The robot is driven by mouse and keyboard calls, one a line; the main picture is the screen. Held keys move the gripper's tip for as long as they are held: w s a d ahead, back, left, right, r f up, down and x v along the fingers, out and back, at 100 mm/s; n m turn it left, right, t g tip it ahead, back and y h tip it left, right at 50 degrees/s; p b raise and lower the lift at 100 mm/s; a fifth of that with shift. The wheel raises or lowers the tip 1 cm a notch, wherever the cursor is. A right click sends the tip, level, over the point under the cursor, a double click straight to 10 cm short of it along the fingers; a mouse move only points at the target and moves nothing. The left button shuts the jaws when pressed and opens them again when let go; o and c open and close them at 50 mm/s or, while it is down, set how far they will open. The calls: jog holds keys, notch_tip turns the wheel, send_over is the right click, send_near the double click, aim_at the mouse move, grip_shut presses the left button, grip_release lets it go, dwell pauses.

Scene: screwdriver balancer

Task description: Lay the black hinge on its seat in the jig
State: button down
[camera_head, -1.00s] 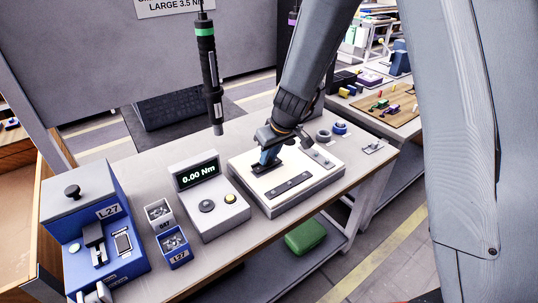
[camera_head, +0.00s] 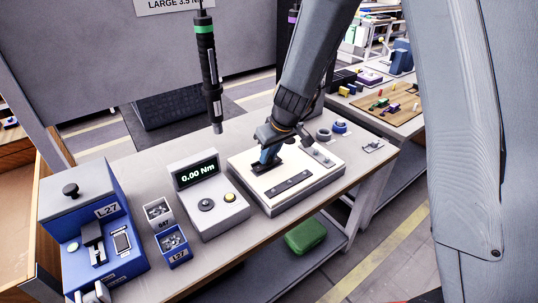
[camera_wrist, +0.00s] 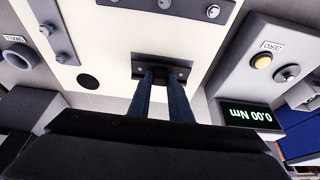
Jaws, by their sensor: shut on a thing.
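The black hinge (camera_wrist: 182,73) is a small dark plate with a light screw or hole at each visible end. My gripper (camera_wrist: 162,76) is shut on it, with the blue fingers over its middle. In the head view my gripper (camera_head: 266,162) is over the rear left of the cream-topped jig (camera_head: 318,182), and the hinge is a dark patch under the fingertips. The hinge is on or just above the jig face; I cannot tell whether it touches. The fingers hide its middle and any seat under it.
A long dark bar (camera_head: 288,185) and a grey bar (camera_head: 319,156) lie on the jig. The torque display (camera_head: 197,170) reads 0.00 Nm to the left. A screwdriver (camera_head: 210,80) hangs behind. Screw bins (camera_head: 173,246) and a blue L27 machine (camera_head: 98,235) stand at the left.

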jog(key=shift+f+b, duration=0.45)
jog(key=shift+b, duration=0.25)
dwell(0.5)
jog(key=shift+w+b, duration=0.1)
jog(key=shift+b, duration=0.2)
dwell(0.4)
jog(key=c, duration=1.5)
grip_release()
jog(key=shift+c, duration=0.2)
jog(key=v, duration=0.8)
jog(key=shift+f, duration=0.1)
